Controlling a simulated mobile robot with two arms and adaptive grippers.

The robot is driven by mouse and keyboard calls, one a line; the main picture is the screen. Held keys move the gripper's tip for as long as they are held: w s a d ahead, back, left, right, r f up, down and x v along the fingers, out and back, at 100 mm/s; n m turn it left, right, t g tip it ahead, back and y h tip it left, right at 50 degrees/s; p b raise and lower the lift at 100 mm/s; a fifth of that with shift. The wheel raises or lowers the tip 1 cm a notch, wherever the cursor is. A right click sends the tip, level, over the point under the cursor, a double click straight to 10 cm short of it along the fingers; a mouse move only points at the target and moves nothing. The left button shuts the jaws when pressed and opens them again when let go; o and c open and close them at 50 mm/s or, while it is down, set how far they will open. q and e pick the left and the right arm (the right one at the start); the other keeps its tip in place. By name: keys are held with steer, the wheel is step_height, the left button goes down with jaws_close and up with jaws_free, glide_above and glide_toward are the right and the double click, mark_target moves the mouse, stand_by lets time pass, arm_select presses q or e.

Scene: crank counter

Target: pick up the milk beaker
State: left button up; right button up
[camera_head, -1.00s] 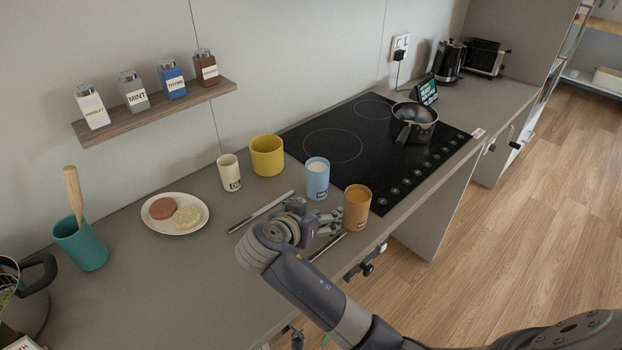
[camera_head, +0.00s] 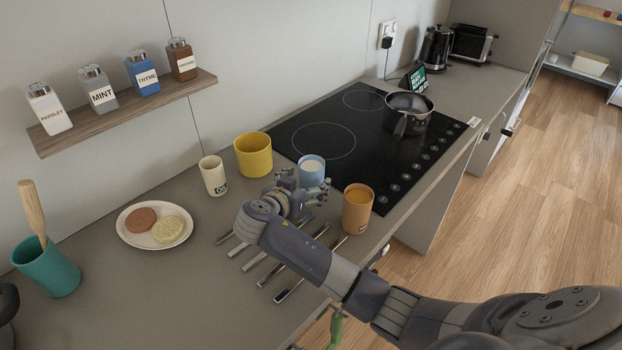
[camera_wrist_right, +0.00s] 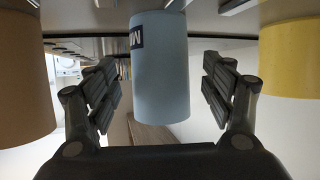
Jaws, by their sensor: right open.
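The milk beaker (camera_head: 311,169) is light blue with white contents and stands on the counter near the hob's left front corner. In the right wrist view the beaker (camera_wrist_right: 160,75) shows between the two open fingers, with part of a dark label; a gap shows on each side of it. My right gripper (camera_head: 300,183) is open right beside the beaker and hides its lower part in the head view. In the right wrist view my right gripper (camera_wrist_right: 161,90) has its fingers spread around the beaker's sides. My left gripper is not in view.
An orange beaker (camera_head: 357,210) stands close on the right. A yellow pot (camera_head: 253,155) and a cream oil cup (camera_head: 213,176) stand behind left. Several metal utensils (camera_head: 287,262) lie under my right arm. A pan (camera_head: 408,118) sits on the black hob (camera_head: 340,125).

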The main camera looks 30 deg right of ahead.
mark_target(307, 182)
steer(key=x, duration=0.3)
steer(key=shift+w+d+p, duration=0.1)
steer(key=shift+d+p, duration=0.15)
steer(key=shift+p, duration=0.1)
steer(key=shift+w+d, duration=0.1)
steer(key=shift+c, duration=1.3)
steer(key=c, duration=1.2)
steer(key=shift+r, duration=0.35)
arm_select(q)
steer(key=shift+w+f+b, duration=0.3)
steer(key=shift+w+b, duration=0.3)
steer(key=shift+b, duration=0.45)
arm_select(e)
step_height(307, 182, up, 9)
